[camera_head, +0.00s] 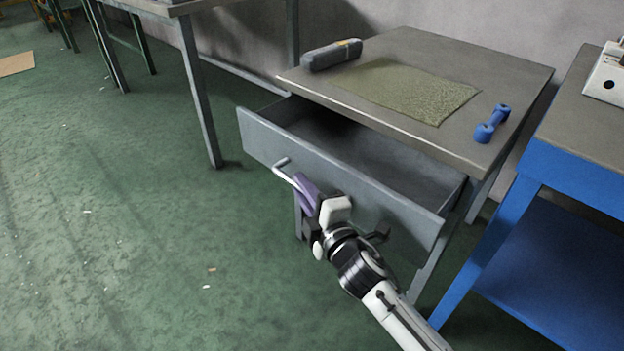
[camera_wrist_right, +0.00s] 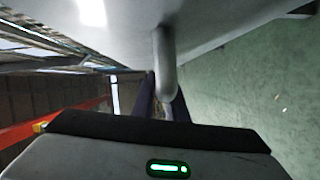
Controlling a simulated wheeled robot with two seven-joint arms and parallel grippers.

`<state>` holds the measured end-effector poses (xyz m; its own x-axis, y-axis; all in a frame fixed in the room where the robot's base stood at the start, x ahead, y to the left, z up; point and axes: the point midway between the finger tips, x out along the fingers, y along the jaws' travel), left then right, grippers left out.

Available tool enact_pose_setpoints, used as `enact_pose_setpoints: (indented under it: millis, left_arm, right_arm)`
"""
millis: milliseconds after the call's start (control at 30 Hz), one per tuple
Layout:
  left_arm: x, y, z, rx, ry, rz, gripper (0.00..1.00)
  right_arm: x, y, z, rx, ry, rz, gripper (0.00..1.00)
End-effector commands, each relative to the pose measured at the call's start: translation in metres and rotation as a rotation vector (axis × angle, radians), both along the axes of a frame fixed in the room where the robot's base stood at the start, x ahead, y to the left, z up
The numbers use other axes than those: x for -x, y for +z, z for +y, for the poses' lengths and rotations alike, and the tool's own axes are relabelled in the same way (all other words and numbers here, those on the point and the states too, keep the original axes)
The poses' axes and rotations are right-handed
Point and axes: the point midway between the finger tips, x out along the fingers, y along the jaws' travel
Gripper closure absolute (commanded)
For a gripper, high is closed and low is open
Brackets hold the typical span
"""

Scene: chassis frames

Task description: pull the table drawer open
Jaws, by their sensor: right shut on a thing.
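The grey table (camera_head: 508,66) stands at the upper right in the head view. Its drawer (camera_head: 378,182) is pulled well out, and the inside that shows looks empty. A bar handle (camera_head: 284,168) is on the drawer's front. My right gripper (camera_head: 298,184) is at the handle, shut on it; the fingers partly hide the handle. In the right wrist view the handle (camera_wrist_right: 165,60) comes down between the two fingers (camera_wrist_right: 163,100), with the drawer front above. My left gripper is in neither view.
On the tabletop are a dark grey case (camera_head: 331,55), a greenish mat (camera_head: 405,90) and a blue dumbbell (camera_head: 491,124). A blue workbench (camera_head: 568,178) stands close on the right. Another table (camera_head: 200,95) stands at the upper left.

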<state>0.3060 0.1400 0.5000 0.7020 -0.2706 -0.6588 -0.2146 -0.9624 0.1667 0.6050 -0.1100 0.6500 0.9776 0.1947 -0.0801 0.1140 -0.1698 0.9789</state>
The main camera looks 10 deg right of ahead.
Motion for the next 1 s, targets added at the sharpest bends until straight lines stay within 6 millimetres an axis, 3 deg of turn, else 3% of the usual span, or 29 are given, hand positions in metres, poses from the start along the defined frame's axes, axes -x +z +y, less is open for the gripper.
enact_pose_setpoints:
  millis: [300, 700, 733, 833, 1000]
  left_arm:
    - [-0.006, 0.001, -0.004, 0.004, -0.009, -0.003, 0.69]
    - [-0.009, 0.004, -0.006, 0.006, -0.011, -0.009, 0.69]
    - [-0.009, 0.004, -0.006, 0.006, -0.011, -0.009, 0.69]
    - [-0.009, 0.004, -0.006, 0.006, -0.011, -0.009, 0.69]
    - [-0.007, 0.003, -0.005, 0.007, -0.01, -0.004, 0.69]
  right_arm:
    - [0.015, 0.0, 0.019, 0.003, -0.023, -0.001, 1.0]
    - [0.016, 0.0, 0.022, 0.005, -0.023, -0.001, 1.0]
    - [0.016, 0.0, 0.022, 0.005, -0.023, -0.001, 0.84]
    - [0.016, 0.0, 0.023, 0.004, -0.022, -0.001, 0.69]
    - [0.016, 0.0, 0.023, 0.003, -0.02, -0.002, 0.69]
